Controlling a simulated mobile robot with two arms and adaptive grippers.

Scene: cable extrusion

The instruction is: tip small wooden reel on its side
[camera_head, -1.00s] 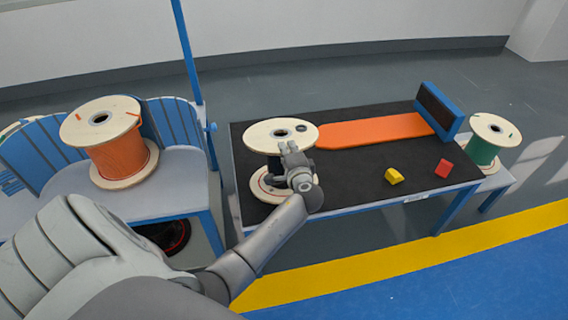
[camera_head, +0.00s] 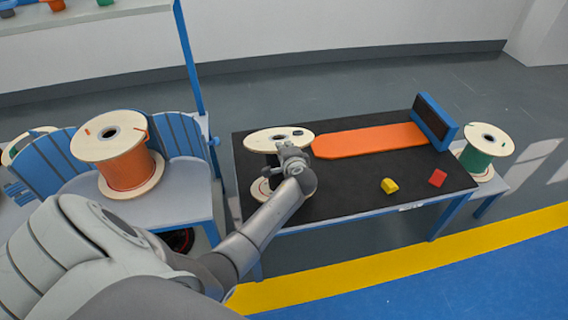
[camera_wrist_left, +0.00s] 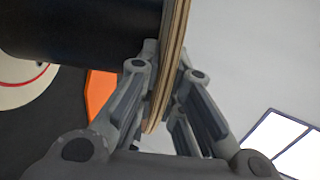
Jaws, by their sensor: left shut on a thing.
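The small wooden reel (camera_head: 266,141) stands on the black top of the low table (camera_head: 352,181), near its left end. It has pale round flanges and a dark core, and its top flange looks flatter than before, as if slightly tilted. My left gripper (camera_head: 287,152) is at the near right side of the top flange. In the left wrist view the flange edge (camera_wrist_left: 171,62) passes between the two fingers (camera_wrist_left: 160,95), which are shut on it. The dark core (camera_wrist_left: 85,30) and part of the other flange (camera_wrist_left: 20,80) show at left. My right gripper is not in view.
An orange strip (camera_head: 368,140) runs to a blue-framed block (camera_head: 434,122) on the table. A yellow block (camera_head: 389,186) and a red block (camera_head: 438,178) lie at the right. An orange-cable reel (camera_head: 130,168) stands left, a green-cable reel (camera_head: 474,158) right. The table's middle is clear.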

